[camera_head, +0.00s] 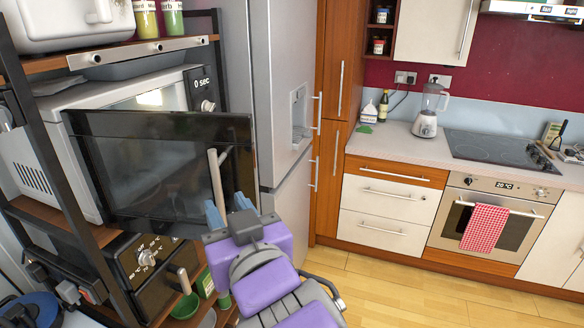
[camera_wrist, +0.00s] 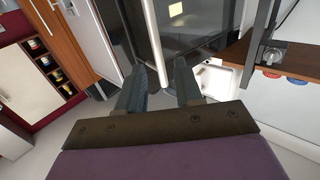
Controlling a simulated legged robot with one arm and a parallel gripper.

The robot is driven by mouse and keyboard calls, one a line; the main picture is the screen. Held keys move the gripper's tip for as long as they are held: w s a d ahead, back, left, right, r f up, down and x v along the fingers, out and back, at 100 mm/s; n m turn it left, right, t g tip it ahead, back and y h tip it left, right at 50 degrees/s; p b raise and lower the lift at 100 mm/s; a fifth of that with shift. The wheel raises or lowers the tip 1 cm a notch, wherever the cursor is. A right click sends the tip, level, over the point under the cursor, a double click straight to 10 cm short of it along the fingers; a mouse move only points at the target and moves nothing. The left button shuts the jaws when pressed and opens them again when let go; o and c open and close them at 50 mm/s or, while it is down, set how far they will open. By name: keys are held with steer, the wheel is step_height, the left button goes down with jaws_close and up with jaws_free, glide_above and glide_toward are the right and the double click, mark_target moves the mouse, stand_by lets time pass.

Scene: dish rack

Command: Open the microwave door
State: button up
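The microwave (camera_head: 55,135) sits on a shelf at the left, its front facing right. Its dark glass door (camera_head: 130,165) stands swung out from the body, and part of the front behind it shows above the door's top edge. The pale bar handle (camera_head: 217,178) is on the door's right part. My gripper (camera_head: 228,207) is at the handle's lower end. In the wrist view my gripper (camera_wrist: 158,78) has its fingers apart, with the handle (camera_wrist: 154,45) running down to the gap between them. I cannot tell whether a finger touches it.
The dark shelf frame (camera_head: 60,190) surrounds the microwave, with a knobbed appliance (camera_head: 148,268) below. The grey fridge (camera_head: 265,90) stands close to the right of the door. The wooden floor (camera_head: 400,295) at the right is clear.

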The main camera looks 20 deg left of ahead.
steer(key=shift+b+v, duration=0.85)
steer(key=shift+v, duration=1.15)
steer(key=shift+f, duration=0.1)
steer(key=shift+c, duration=0.2)
